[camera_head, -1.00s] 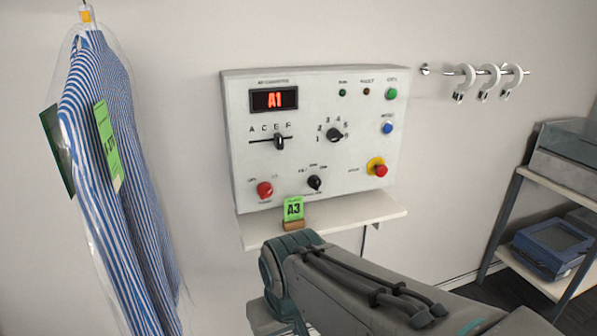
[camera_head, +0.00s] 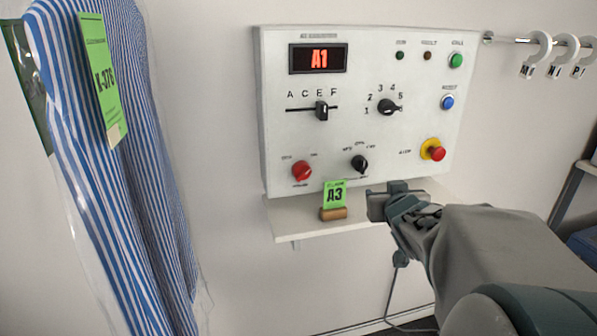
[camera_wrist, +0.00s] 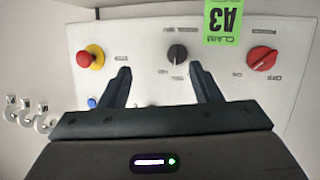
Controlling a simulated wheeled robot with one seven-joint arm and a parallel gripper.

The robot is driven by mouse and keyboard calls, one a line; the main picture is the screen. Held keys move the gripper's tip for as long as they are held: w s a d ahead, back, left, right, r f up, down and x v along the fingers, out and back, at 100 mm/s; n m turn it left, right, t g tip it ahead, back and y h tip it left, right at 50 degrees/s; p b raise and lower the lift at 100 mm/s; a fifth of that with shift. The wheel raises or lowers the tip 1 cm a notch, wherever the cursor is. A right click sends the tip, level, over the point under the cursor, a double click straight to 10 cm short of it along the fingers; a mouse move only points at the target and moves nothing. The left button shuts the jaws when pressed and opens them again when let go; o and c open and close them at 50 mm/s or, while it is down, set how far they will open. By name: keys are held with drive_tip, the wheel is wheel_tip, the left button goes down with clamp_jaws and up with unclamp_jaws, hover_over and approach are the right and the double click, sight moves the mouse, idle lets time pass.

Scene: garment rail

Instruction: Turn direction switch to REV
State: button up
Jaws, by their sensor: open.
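The direction switch (camera_head: 359,163) is a small black rotary knob at the lower middle of the white control panel (camera_head: 300,135), with small labels around it too blurred to read surely. Its exact pointer direction is unclear. In the wrist view, which is upside down, the direction switch (camera_wrist: 178,53) lies between and beyond my two dark fingertips. My gripper (camera_wrist: 160,69) is open and empty, apart from the knob. In the head view my gripper (camera_head: 384,203) is below and right of the knob, near the shelf, its fingers partly hidden.
A red power knob (camera_head: 302,171) is left of the switch, and a red mushroom button (camera_head: 437,153) right. A green A3 claim card (camera_head: 335,196) stands on the narrow shelf (camera_head: 290,218) below. A bagged striped shirt (camera_head: 120,170) hangs left; a hook rail (camera_head: 512,41) is right.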

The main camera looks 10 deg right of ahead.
sight(364, 166)
drive_tip(key=w+n+t+y+b, duration=0.1)
drive_tip(key=w+b, duration=0.1)
drive_tip(key=w, duration=0.3)
drive_tip(key=w+d+t+y+b, duration=0.1)
drive_tip(key=w+y, duration=0.1)
drive_tip(key=w, duration=0.3)
drive_tip(key=w+f+n+t+y+b, duration=0.1)
drive_tip(key=w+t+b, duration=0.1)
drive_tip(key=w, duration=0.3)
drive_tip(key=shift+w+d+n+y+b, duration=0.1)
drive_tip(key=shift+d+n+y+b, duration=0.1)
drive_tip(key=shift+n+y+b, duration=0.1)
drive_tip(key=c, duration=1)
